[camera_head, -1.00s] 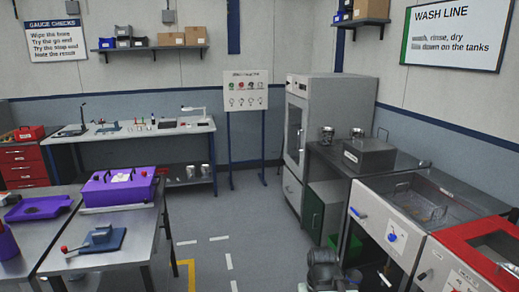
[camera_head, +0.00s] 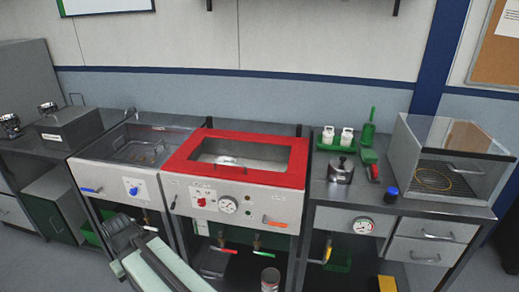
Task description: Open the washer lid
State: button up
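A tank with a wide red top frame (camera_head: 292,166) stands in the middle of the wash line and looks like the washer. The frame surrounds a rectangular window or opening, with a small pale handle-like part (camera_head: 228,161) inside it. The frame lies flat on the tank, so the lid appears down. Its white front panel (camera_head: 245,207) has a dial, a red knob and an orange-red handle. Part of my folded arm shows at the lower left, in front of the neighbouring tank. My gripper's fingers do not show.
A steel tank (camera_head: 100,150) with a basket adjoins on the left, and a lidded metal box (camera_head: 68,128) stands beyond it. On the right, a bench (camera_head: 400,203) carries a pot, white bottles and a clear-fronted cabinet (camera_head: 445,160). Valve handles (camera_head: 222,249) stick out below the red-framed tank.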

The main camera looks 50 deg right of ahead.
aim_at(294, 177)
jog(key=z, duration=1.35)
jog(key=k, duration=0.55)
jog(key=u, duration=0.5)
jog(key=i, duration=1.1)
jog(key=u, duration=0.6)
jog(key=k, duration=0.8)
jog(key=u, duration=0.2)
jog(key=i, duration=0.85)
jog(key=z, duration=0.05)
